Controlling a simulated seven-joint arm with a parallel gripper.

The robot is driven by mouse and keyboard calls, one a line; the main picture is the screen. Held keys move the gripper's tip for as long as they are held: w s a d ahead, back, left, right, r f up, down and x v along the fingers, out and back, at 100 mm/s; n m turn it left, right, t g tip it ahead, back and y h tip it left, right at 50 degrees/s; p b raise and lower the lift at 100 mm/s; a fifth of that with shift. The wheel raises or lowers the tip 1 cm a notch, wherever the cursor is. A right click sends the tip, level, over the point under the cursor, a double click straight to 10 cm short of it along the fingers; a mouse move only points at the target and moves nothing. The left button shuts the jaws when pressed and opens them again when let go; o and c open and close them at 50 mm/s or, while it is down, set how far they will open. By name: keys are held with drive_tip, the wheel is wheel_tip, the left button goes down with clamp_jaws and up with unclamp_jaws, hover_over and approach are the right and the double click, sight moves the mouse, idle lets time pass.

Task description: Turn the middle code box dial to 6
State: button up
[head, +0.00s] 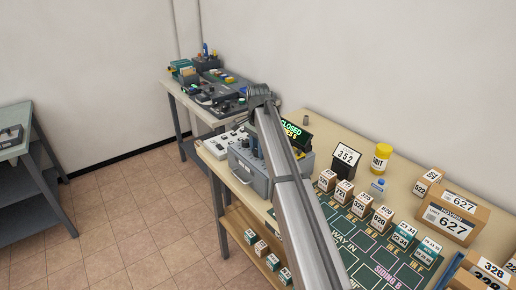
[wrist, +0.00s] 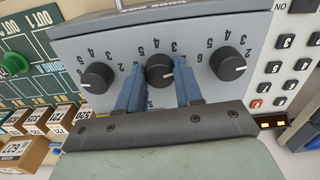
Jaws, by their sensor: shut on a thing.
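The grey code box (wrist: 200,35) fills the upper part of the wrist view, its lettering upside down. Its face carries three black dials in a row: the left-hand one in this picture (wrist: 96,78), the middle dial (wrist: 160,70) and the right-hand one (wrist: 228,64). My gripper (wrist: 160,82) has its two blue fingers on either side of the middle dial and is shut on it. The middle dial's white mark points left and slightly down in the picture; which number it meets is not clear. In the head view the code box (head: 246,174) stands on the bench, partly behind my arm.
A keypad (wrist: 288,70) lies right of the box in the wrist view. A green board (wrist: 40,60) and several small numbered boxes (wrist: 38,118) are at left. In the head view a CLOSED sign (head: 296,133) stands behind the code box, and a yellow jar (head: 381,158) stands farther right.

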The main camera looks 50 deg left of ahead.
drive_tip(key=n, duration=0.3)
drive_tip(key=shift+n, duration=0.4)
drive_tip(key=n, duration=0.3)
drive_tip(key=shift+n, duration=0.4)
drive_tip(key=n, duration=1.8)
drive_tip(key=shift+n, duration=2.4)
